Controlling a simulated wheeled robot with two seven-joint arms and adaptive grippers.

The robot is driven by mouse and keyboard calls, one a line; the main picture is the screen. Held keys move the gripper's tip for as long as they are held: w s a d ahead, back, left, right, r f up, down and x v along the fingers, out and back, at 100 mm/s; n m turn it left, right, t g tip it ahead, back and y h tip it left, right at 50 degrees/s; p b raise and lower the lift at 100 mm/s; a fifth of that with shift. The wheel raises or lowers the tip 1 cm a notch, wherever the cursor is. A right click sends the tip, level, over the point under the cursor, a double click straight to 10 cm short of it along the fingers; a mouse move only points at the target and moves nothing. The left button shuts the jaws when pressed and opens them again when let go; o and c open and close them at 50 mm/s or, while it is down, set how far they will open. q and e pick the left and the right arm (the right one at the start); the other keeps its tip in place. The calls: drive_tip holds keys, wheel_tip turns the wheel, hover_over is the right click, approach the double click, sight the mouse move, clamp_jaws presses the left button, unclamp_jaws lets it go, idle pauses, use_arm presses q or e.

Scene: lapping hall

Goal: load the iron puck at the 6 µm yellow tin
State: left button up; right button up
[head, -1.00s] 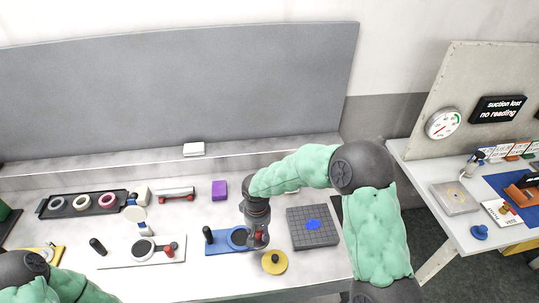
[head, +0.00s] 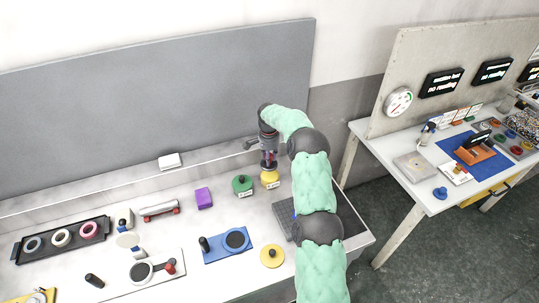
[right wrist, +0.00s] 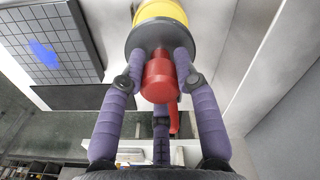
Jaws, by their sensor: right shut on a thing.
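My right gripper (head: 268,160) is at the back of the bench, above the yellow tin (head: 270,180). In the right wrist view, its purple fingers (right wrist: 160,75) are shut on the red handle (right wrist: 158,82) of the iron puck, a dark grey disc (right wrist: 133,42). The puck's disc is against or just over the yellow tin (right wrist: 160,10); I cannot tell if they touch. A label shows on the tin's front, too small to read. A yellow disc with a dark knob (head: 271,256) lies on the bench in front. My left gripper is out of view.
A green tin (head: 242,186) stands just left of the yellow one. A purple block (head: 203,198), a blue board (head: 225,255) and a white board (head: 120,290) lie further left. A gridded plate (head: 281,222) is partly behind my right arm. A ledge and grey panel bound the back.

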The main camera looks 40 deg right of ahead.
drive_tip(key=shift+d+f, duration=0.1)
drive_tip(key=shift+d, duration=0.15)
drive_tip(key=shift+f+b, duration=1.35)
drive_tip(key=shift+f, duration=1.45)
drive_tip(key=shift+f+b, duration=0.4)
drive_tip(key=shift+f, duration=0.15)
idle(0.3)
drive_tip(key=shift+r, duration=0.1)
drive_tip(key=shift+r+p, duration=1.6)
drive_tip(key=shift+r, duration=1.85)
